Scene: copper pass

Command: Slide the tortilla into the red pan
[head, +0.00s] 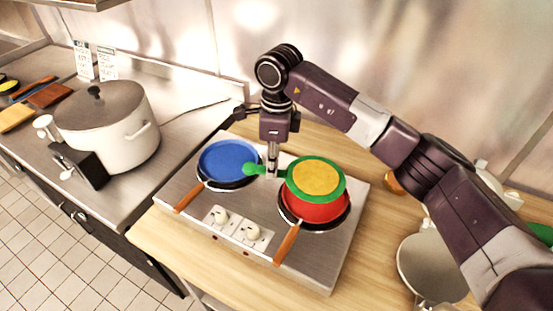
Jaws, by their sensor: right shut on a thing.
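The yellow, round tortilla (316,178) lies in a flat green pan or paddle (341,193) with a green rim and handle. This green piece is over the red pan (314,209), covering most of its inside; I cannot tell whether they touch. The red pan stands on the right side of the cooktop, its wooden handle pointing to the front. My right gripper (272,168) points down and is shut on the green handle, left of the tortilla. My left gripper is out of view.
A blue pan (229,161) with a wooden handle stands on the left of the steel cooktop (187,219). A large lidded pot (122,138) is on the left counter. A metal container (428,268) stands at right, partly behind my arm. Bare wood shows in front of the cooktop.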

